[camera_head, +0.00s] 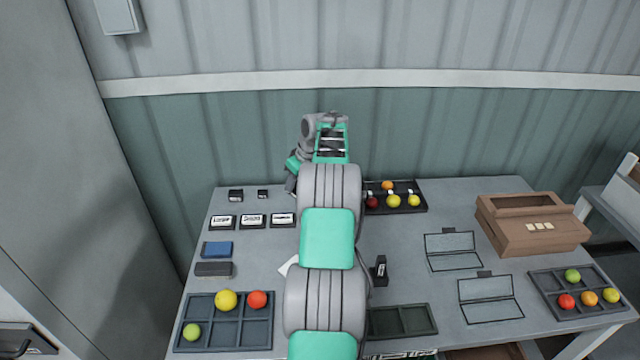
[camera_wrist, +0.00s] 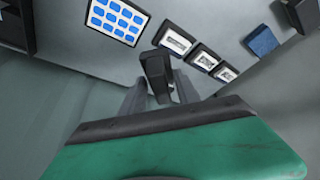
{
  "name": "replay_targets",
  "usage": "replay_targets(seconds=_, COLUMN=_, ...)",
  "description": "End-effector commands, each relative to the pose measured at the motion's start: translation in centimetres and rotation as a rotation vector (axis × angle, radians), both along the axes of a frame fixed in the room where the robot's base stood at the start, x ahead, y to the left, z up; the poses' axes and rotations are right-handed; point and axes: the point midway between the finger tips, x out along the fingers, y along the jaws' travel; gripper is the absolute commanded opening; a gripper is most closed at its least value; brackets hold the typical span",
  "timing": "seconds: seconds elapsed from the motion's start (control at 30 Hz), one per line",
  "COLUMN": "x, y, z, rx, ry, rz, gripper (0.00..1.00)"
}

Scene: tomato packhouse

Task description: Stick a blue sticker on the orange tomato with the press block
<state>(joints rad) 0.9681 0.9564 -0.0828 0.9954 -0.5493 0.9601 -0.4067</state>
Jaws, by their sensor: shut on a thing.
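My gripper (camera_wrist: 160,92) is shut on a dark block, seemingly the press block (camera_wrist: 157,72), in the wrist view; in the head view the arm hides it. A white sheet of blue stickers (camera_wrist: 116,18) lies beyond the block in the wrist view, apart from it. In the head view a white corner (camera_head: 288,265) shows beside my arm, perhaps of that sheet. One orange tomato (camera_head: 387,185) sits in the back black tray (camera_head: 421,208). Another orange tomato (camera_head: 589,298) sits in the right tray (camera_head: 540,284).
Three label stands (camera_head: 253,220), a blue pad (camera_head: 217,249) and a dark bar (camera_head: 213,269) lie at left. The front left tray (camera_head: 198,308) holds green, yellow and red tomatoes. A black upright stamp (camera_head: 380,269) stands right of my arm.

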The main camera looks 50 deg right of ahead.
Motion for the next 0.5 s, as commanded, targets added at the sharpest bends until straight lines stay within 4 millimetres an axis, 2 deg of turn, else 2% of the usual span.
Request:
replay_targets(seconds=0.03, x=-1.5, y=-2.1, z=-0.9, rx=-0.001, ry=-0.002, rz=-0.007, gripper=0.08)
replay_targets(seconds=0.1, x=-3.1, y=-4.1, z=-1.9, rx=-0.003, ry=-0.005, rz=-0.007, gripper=0.08)
replay_targets(seconds=0.2, x=-4.5, y=-5.7, z=-2.9, rx=-0.006, ry=-0.007, rz=-0.005, gripper=0.08)
replay_targets(seconds=0.5, x=-5.0, y=-6.1, z=-5.3, rx=-0.005, ry=-0.007, rz=-0.005, gripper=0.08)
